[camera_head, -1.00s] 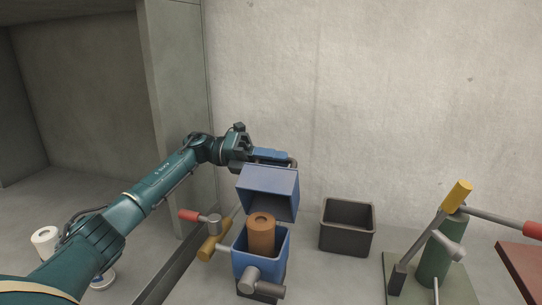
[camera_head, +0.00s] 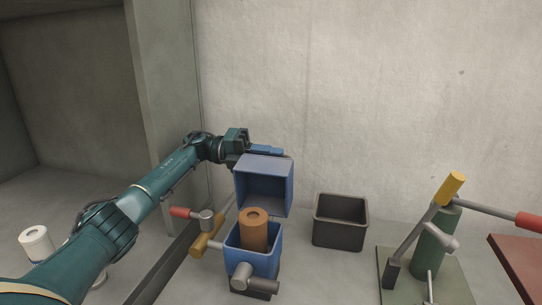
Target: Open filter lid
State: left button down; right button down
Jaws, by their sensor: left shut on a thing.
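The blue filter lid (camera_head: 264,185) stands raised above and behind the blue filter housing (camera_head: 267,263), its hollow inside facing me. The housing is open at the top and a brown cylindrical filter (camera_head: 254,231) stands in it. My left gripper (camera_head: 272,152) is at the top rear edge of the lid, with its fingers partly hidden behind it. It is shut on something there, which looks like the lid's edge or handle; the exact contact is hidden. My right gripper is not in view.
A dark open bin (camera_head: 340,222) stands right of the housing. A green pump with a yellow-tipped lever (camera_head: 433,248) is farther right, beside a red surface (camera_head: 520,264). A red-handled valve (camera_head: 194,214) and yellow handle (camera_head: 206,239) sit left of the housing. A white roll (camera_head: 36,243) is far left.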

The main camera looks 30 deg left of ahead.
pick_arm(q)
jog(key=shift+f, duration=0.15)
jog(key=c, duration=1.5)
grip_release()
jog(key=shift+o, duration=0.2)
notch_tip(320, 180, up, 9)
jog(key=shift+r+b, duration=0.1)
jog(key=shift+b, duration=0.3)
jog(key=shift+r, duration=0.45)
